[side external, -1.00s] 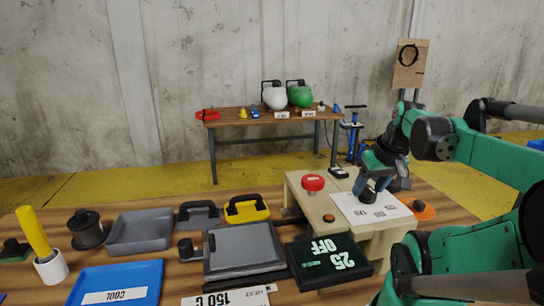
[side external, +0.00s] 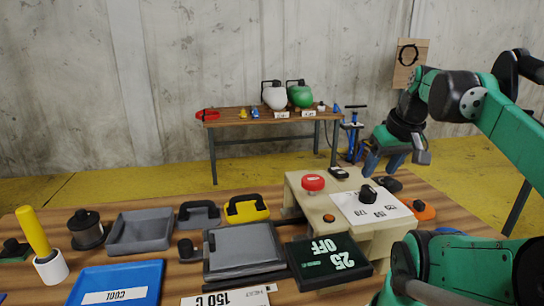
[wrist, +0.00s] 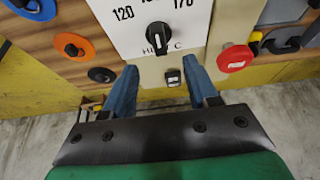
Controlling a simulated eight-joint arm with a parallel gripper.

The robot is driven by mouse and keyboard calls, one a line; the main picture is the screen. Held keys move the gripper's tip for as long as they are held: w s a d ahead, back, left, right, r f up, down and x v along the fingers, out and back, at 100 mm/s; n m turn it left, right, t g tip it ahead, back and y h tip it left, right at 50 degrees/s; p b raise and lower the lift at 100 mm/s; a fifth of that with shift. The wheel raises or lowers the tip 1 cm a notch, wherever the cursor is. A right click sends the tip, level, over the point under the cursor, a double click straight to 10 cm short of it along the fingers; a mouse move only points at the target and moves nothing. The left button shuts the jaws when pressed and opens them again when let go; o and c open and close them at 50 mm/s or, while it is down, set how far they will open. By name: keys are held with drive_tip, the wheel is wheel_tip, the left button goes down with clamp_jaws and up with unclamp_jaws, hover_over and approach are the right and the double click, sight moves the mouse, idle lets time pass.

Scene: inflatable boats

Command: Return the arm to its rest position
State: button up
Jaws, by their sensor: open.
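My green and black arm rises at the right of the side view. My gripper (side external: 384,166) hangs in the air above and behind the beige control box (side external: 300,201). In the wrist view its two blue fingers (wrist: 166,84) are apart with nothing between them. The black dial knob (side external: 368,193) stands on the white dial plate, clear of the gripper; it also shows in the wrist view (wrist: 158,38), beyond the fingertips. A small black switch (wrist: 173,77) on the box shows between the fingertips but is not held.
A red button (side external: 313,182) is on the box. The digital display (side external: 329,260), heating plate (side external: 243,248), blue tray (side external: 117,283) and grey tray (side external: 140,231) cover the wooden bench. A back table (side external: 262,118) carries several items. The air around the gripper is free.

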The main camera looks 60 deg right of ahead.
drive_tip(key=shift+w, duration=0.15)
drive_tip(key=w+a+f+n+t, duration=0.1)
drive_tip(key=w+a+n+t, duration=0.15)
drive_tip(key=w, duration=0.35)
drive_tip(key=w+a+f+n+t, duration=0.1)
drive_tip(key=w+a+n, duration=0.2)
drive_tip(key=w, duration=0.4)
drive_tip(key=w+a+f+n+y, duration=0.1)
drive_tip(key=a+f, duration=0.1)
drive_tip(key=a, duration=0.4)
drive_tip(key=w+a+f+n+y, duration=0.1)
drive_tip(key=a+f+n+y, duration=0.1)
drive_tip(key=a, duration=0.4)
drive_tip(key=shift+w+a, duration=0.3)
drive_tip(key=shift+a, duration=0.1)
drive_tip(key=shift+n+t, duration=0.25)
